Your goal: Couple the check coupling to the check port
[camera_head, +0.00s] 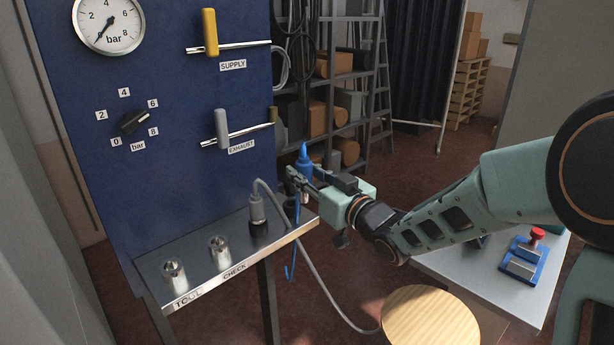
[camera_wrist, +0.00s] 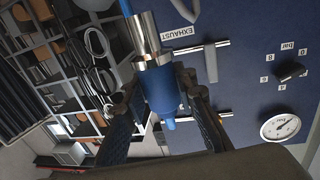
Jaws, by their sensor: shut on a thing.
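My gripper (camera_head: 303,177) is shut on a blue coupling with a silver collar, which I take to be the check coupling (camera_head: 304,155). In the wrist view, the coupling (camera_wrist: 160,88) sits between both fingers, its silver end outside them. In the head view its blue tip points up; the fingers hide much of its body. It is beyond the right end of a metal shelf, apart from the ports. The check port (camera_head: 219,251), a silver upright fitting, stands above the CHECK label, with its top uncovered. A similar silver fitting (camera_head: 174,273) stands by the TOOL label.
A grey coupling (camera_head: 257,207) with a grey hose stands at the shelf's right end, between my gripper and the check port. A dark cup (camera_head: 291,208) is below my gripper. A blue hose (camera_head: 291,262) hangs there. The blue panel (camera_head: 160,190) rises behind the shelf.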

